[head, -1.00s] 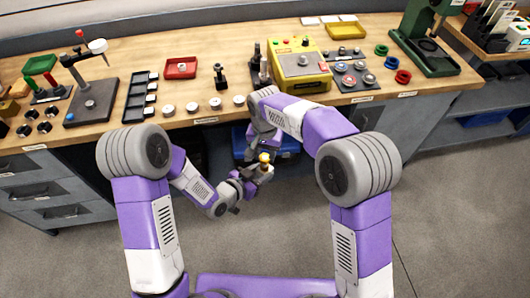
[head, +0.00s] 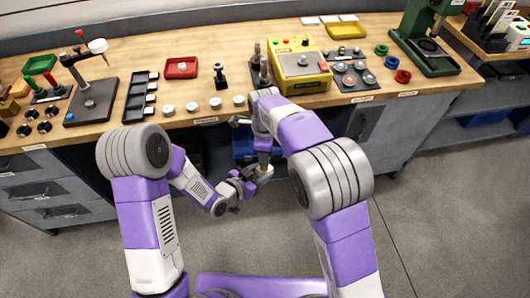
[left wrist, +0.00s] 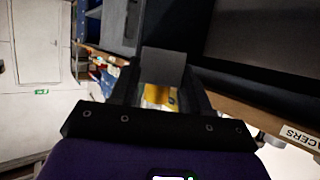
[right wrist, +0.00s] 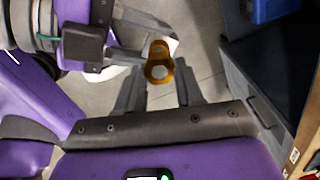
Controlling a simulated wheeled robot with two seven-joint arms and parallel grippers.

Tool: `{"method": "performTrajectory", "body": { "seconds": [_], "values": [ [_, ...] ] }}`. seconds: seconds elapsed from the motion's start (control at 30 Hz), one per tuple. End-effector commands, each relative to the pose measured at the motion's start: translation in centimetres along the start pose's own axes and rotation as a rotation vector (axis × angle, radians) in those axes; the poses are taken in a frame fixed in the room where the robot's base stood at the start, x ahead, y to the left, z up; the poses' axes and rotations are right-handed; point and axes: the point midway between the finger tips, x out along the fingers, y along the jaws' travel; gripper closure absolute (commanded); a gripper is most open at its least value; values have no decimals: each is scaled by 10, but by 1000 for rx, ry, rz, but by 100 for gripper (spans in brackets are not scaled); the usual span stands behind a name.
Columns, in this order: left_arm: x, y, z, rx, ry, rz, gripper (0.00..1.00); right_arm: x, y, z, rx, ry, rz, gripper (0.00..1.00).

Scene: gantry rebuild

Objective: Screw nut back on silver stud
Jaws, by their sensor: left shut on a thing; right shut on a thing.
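A brass-yellow ringed piece, seemingly the nut (right wrist: 160,72), shows between my right gripper's fingers (right wrist: 165,88) in the right wrist view. Its two rounded outlines have pale centres. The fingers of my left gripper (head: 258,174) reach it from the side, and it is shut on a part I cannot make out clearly. Yellow also shows between the left fingers in the left wrist view (left wrist: 158,96), partly behind a grey block. My right gripper (head: 263,153) is shut, pointing down just above the left one. The silver stud is not clearly visible; whether nut and stud touch I cannot tell.
Both grippers are in front of the wooden bench (head: 225,60), over the floor. A blue bin (head: 243,142) sits under the bench behind them. A yellow control box (head: 300,72), black tray (head: 140,97), red tray (head: 182,67) and several round pieces stand on the bench.

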Motion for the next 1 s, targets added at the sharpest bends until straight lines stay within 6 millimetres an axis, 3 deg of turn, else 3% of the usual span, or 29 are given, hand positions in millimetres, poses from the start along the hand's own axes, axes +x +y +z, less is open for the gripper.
{"method": "performTrajectory", "body": {
  "seconds": [0.4, 0.7, 0.73, 1.0],
  "values": [
    [0, 4, -2, 7, 5, 12, 100, -1, -3, 1, 563, -5, -9, 95],
    [0, 5, -2, 7, 5, 13, 100, -1, -3, 0, 606, -6, -10, 95],
    [0, 5, -2, 7, 5, 14, 100, -1, -3, 0, 606, -6, -10, 62],
    [0, 3, -2, 5, 5, 8, 100, 0, -2, 0, 604, -3, -5, 20]
  ]
}}
